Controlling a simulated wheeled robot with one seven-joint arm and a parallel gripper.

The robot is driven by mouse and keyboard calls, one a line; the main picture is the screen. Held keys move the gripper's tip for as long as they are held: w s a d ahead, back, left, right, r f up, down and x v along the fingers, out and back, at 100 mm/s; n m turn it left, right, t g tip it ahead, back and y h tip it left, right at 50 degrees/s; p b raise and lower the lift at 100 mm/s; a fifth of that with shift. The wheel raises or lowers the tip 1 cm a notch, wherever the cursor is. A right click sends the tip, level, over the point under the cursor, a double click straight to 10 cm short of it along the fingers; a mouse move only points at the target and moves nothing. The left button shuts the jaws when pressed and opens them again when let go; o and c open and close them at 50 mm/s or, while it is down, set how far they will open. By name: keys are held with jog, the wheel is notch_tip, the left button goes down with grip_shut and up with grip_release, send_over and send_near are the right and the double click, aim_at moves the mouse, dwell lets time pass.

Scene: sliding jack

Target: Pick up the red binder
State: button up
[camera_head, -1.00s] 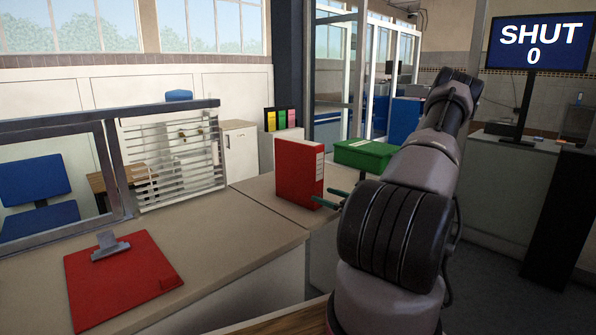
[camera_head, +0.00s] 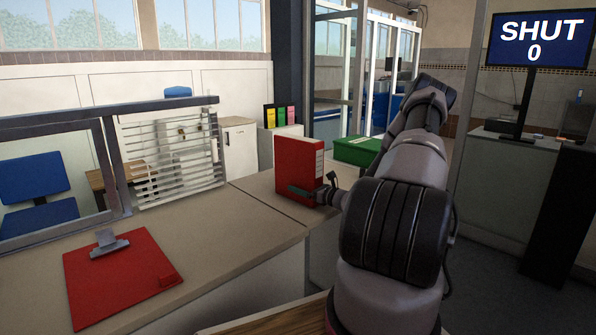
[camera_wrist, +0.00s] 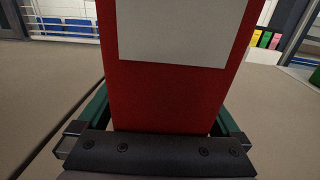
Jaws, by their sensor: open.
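The red binder (camera_head: 290,160) stands upright on the beige counter in the head view, its white-labelled spine facing right. In the wrist view the binder (camera_wrist: 170,95) fills the middle, with its white label above. My gripper (camera_head: 318,192) is open at the binder's lower part. In the wrist view, one green finger of my gripper (camera_wrist: 163,100) shows on each side of the binder, so the jaws straddle it. The fingertips are partly hidden behind the binder, and I cannot tell whether either finger touches it.
A green box (camera_head: 358,151) stands just right of the binder. A red clipboard (camera_head: 125,275) lies on the near counter (camera_head: 215,245). A screen (camera_head: 538,42) at right reads "SHUT 0".

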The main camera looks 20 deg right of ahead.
jog(key=shift+c, duration=0.3)
grip_shut()
